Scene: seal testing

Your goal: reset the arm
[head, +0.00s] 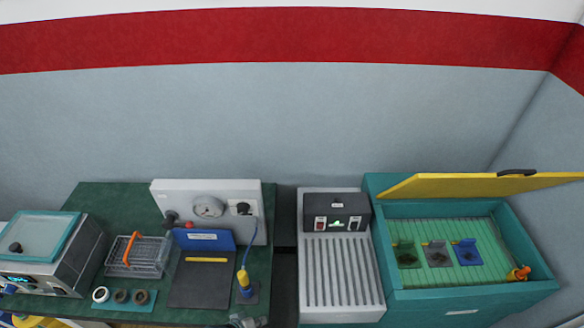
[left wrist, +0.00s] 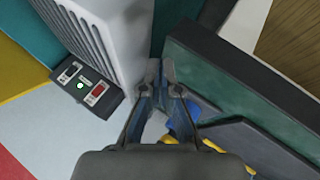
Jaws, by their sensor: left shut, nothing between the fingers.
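My left gripper (head: 246,321) shows only as a grey tip at the bottom edge of the head view, in front of the green table near its right front corner. In the left wrist view the fingers of my left gripper (left wrist: 162,82) are together with nothing between them. They are beside the edge of the dark green table (left wrist: 230,85), close to the gap between the table and the ribbed grey unit (left wrist: 82,32). My right gripper is in neither view.
A yellow and blue probe (head: 244,283) stands at the table's right side. Left of it are a dark plate (head: 203,290), a wire basket (head: 150,255) and several rings. The ribbed unit (head: 340,268) and an open teal chest (head: 400,306) with a yellow lid (head: 450,186) stand right.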

